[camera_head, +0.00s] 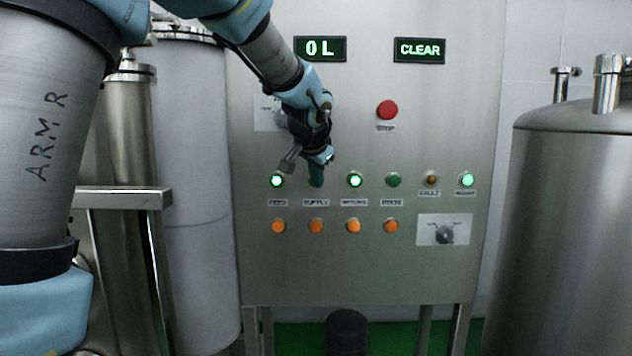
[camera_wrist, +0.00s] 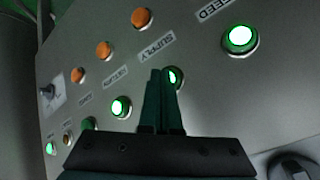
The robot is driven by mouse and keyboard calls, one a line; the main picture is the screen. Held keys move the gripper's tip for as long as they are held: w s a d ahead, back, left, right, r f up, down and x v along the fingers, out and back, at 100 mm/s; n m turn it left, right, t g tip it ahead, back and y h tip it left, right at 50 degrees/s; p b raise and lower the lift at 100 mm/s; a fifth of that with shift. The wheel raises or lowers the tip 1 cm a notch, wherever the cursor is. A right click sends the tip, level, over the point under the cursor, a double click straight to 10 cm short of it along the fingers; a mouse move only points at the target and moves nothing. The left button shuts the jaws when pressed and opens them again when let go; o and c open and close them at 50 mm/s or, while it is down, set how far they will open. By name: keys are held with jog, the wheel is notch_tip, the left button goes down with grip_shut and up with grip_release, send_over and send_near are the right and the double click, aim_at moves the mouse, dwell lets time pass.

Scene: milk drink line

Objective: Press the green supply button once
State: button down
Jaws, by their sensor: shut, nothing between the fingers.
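The green supply button (camera_wrist: 177,77) shows in the wrist view, just right of my fingertips and partly hidden behind them. Its visible part is lit green. The SUPPLY label (camera_wrist: 156,46) is just above it there. In the head view, the SUPPLY label (camera_head: 316,203) shows, but my gripper (camera_head: 316,181) covers the button above it. My gripper also shows in the wrist view (camera_wrist: 161,73). Its two dark green fingers are together and hold nothing. The tips are at or very near the button; I cannot tell whether they touch it.
The steel panel (camera_head: 370,270) has a lit green feed button (camera_head: 277,180) left and another lit green button (camera_head: 355,180) right of supply. Orange buttons (camera_head: 316,226) sit below. A red stop button (camera_head: 387,110) is higher. Displays read "0 L" (camera_head: 320,49) and "CLEAR" (camera_head: 419,50).

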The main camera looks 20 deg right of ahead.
jog(key=shift+s, duration=0.1)
dwell(0.3)
jog(key=shift+s+a+b, duration=0.35)
jog(key=shift+s+b, duration=0.3)
jog(key=shift+b, duration=0.05)
jog(key=shift+s, duration=0.1)
jog(key=shift+s+a+b, duration=0.35)
jog(key=shift+s+b, duration=0.15)
jog(key=shift+s, duration=0.2)
jog(key=shift+s+a+b, duration=0.4)
jog(key=shift+s+b, duration=0.15)
jog(key=shift+s, duration=0.2)
jog(key=shift+s+a+b, duration=0.35)
jog(key=shift+s+b, duration=0.15)
jog(key=shift+s, duration=0.2)
